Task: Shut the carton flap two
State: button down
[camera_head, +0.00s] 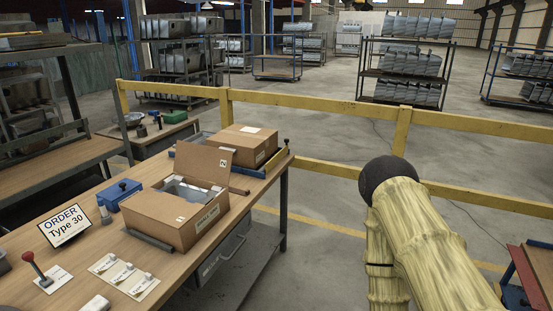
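An open brown carton (177,226) sits on the wooden workbench, with grey metal parts visible inside. A raised flap (197,163) stands upright along its far side and bears a small pale label with a dark mark. A small brown strip at its right edge may be another flap; I cannot tell. The lower front side carries a printed label. My gripper is not in view.
A closed carton (239,144) stands behind on the bench (75,245). A yellow railing (330,113) runs behind the bench.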

aim_at(213, 165)
jog(key=z, duration=0.9)
jog(key=i, duration=4.6)
jog(key=u, duration=4.8)
jog(key=k, duration=0.35)
jog(key=z, duration=0.5)
